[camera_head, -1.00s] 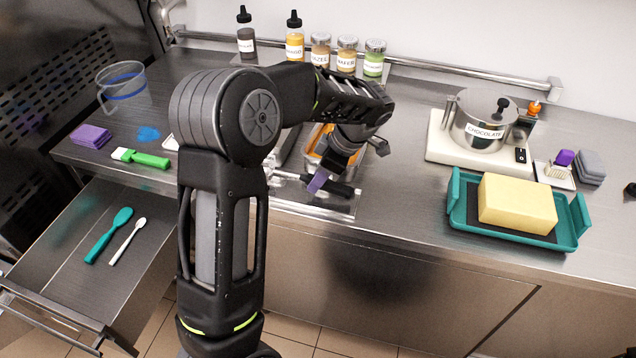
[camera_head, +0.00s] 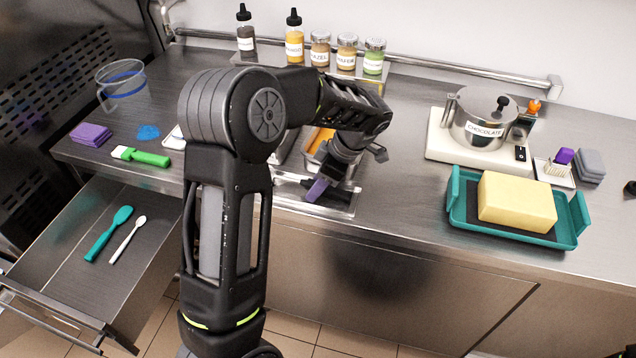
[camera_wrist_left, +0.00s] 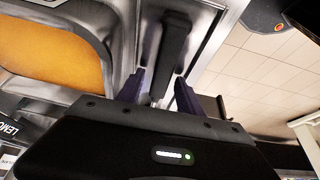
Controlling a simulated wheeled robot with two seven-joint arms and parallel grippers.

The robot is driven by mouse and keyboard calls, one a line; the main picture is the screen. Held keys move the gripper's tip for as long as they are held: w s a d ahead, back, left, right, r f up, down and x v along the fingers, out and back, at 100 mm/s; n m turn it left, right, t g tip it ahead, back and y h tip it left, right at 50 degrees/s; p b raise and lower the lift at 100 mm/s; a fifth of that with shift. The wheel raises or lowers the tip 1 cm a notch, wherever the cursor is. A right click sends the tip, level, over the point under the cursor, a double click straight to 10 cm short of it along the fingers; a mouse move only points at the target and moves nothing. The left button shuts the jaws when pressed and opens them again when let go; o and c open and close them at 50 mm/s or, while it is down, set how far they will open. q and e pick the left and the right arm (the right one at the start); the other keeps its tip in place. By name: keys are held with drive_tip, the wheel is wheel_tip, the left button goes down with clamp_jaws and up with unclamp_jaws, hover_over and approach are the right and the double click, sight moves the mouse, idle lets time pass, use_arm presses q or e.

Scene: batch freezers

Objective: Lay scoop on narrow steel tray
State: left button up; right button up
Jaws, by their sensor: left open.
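The narrow steel tray (camera_head: 290,203) lies along the front edge of the counter. The scoop's black handle (camera_head: 341,197) lies at the tray's right part. In the left wrist view the handle (camera_wrist_left: 176,42) runs along the tray, inside its rim (camera_wrist_left: 217,38). My left gripper (camera_head: 320,189) is low over the tray, open, with its purple fingers on either side of the scoop in the left wrist view (camera_wrist_left: 159,88). I cannot tell whether they touch it. My arm and gripper hide the rest of the scoop. My right gripper is not in view.
A steel pan with orange contents (camera_head: 320,140) stands just behind the tray. A teal tray (camera_head: 463,225) with a yellow block and a chocolate pot (camera_head: 482,125) are to the right. An open drawer (camera_head: 70,265) with two spatulas is at the left. Counter between tray and teal tray is clear.

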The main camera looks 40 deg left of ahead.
use_arm(q)
drive_tip(key=shift+r, duration=0.1)
drive_tip(key=b+v, duration=0.1)
drive_tip(key=v, duration=0.5)
drive_tip(key=shift+w+d+r, duration=0.1)
drive_tip(key=p+v, duration=0.2)
drive_tip(key=v, duration=0.3)
drive_tip(key=shift+r+p, duration=0.4)
drive_tip(key=shift+r, duration=0.05)
drive_tip(key=shift+f, duration=0.1)
